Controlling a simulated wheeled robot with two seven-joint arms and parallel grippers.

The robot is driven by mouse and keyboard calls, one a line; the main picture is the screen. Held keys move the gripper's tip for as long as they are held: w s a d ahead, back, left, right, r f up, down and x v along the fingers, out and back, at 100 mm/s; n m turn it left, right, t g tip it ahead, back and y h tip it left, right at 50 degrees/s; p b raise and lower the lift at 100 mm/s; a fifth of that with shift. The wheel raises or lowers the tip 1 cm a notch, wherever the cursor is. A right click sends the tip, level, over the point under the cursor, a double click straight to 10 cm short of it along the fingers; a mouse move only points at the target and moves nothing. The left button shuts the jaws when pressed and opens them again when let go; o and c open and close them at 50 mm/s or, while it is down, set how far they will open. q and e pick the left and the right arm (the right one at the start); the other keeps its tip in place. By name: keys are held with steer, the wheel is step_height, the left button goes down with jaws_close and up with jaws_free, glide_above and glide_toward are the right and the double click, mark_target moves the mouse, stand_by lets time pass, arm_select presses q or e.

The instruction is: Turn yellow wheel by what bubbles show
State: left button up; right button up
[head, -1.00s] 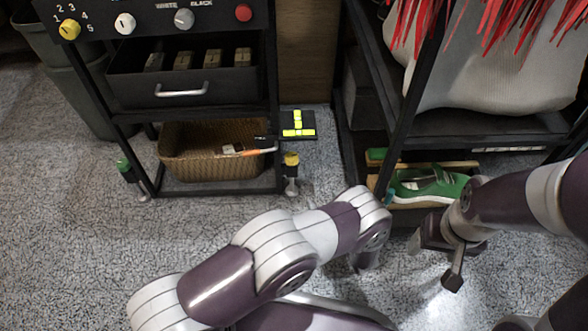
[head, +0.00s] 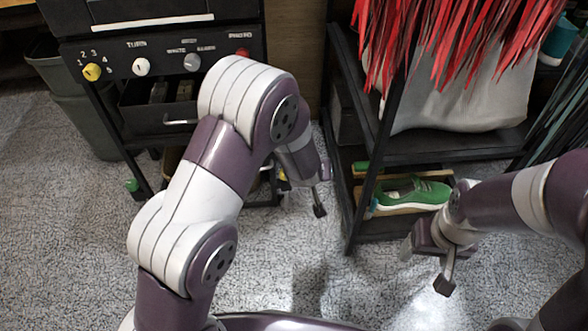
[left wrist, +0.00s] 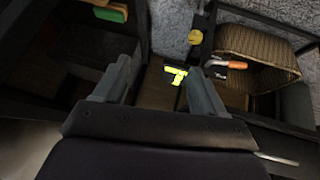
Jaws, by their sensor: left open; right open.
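The yellow wheel (left wrist: 195,37) on a foot of the black cart shows in the left wrist view, beyond my right-hand finger there. In the head view only a sliver of it (head: 283,177) shows past my left arm. The two bright yellow bubble vials (left wrist: 174,75) lie between my left fingers in the left wrist view; their bubbles are too small to read. My arm hides them in the head view. My left gripper (left wrist: 160,66) is open and empty; it also shows in the head view (head: 320,190). My right gripper (head: 425,266) is open and empty over the floor at right.
The cart's panel has a yellow dial (head: 92,72) and other knobs. A wicker basket (left wrist: 255,48) with an orange-handled tool sits low in the cart. A rack (head: 362,185) holds a green sneaker (head: 414,190) on its low shelf. Floor at front is clear.

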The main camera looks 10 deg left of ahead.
arm_select(q)
steer(key=s+a+r+m+g+p, duration=0.1)
steer(key=s+a+r+p, duration=0.1)
steer(key=s+r, duration=0.4)
steer(key=shift+a+g+h, duration=0.3)
steer(key=shift+a, duration=0.45)
steer(key=shift+r, duration=0.1)
